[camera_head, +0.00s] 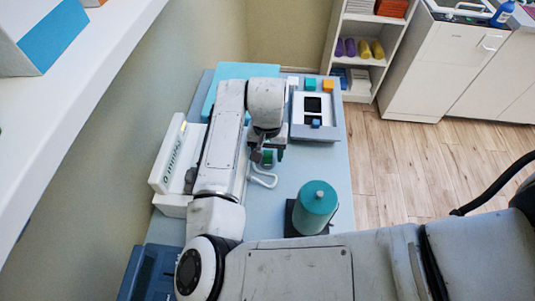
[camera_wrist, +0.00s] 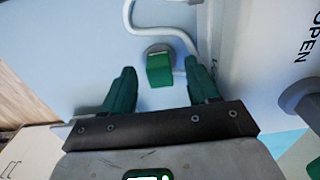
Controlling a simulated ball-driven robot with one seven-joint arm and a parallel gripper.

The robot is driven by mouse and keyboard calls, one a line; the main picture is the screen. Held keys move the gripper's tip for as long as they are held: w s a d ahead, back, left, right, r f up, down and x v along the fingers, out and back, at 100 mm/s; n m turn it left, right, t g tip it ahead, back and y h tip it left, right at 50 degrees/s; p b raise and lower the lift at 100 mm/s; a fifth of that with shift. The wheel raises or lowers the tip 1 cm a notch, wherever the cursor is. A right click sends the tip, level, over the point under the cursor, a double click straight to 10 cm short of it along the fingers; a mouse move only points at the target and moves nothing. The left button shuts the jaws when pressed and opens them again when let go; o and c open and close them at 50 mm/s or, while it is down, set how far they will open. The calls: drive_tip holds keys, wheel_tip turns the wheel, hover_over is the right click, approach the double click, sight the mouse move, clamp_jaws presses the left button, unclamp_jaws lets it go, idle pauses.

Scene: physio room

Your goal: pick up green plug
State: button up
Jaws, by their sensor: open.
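The green plug (camera_wrist: 160,70) shows in the wrist view as a small green block with a grey rounded end, on the pale blue table top. A white cord (camera_wrist: 127,15) curves around it. In the head view the plug (camera_head: 268,157) is partly hidden by my gripper (camera_head: 262,153). My gripper (camera_wrist: 160,84) is open, with its two dark green fingers on either side of the plug's line in the wrist view. The plug appears just ahead of the gap; I cannot tell how far below the fingertips it lies.
A white box with lettering (camera_head: 167,155) stands left of my arm. A teal canister (camera_head: 317,203) on a dark base stands to the right.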

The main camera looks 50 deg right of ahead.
drive_tip(key=shift+f, duration=1)
drive_tip(key=c, duration=0.8)
drive_tip(key=shift+r, duration=0.1)
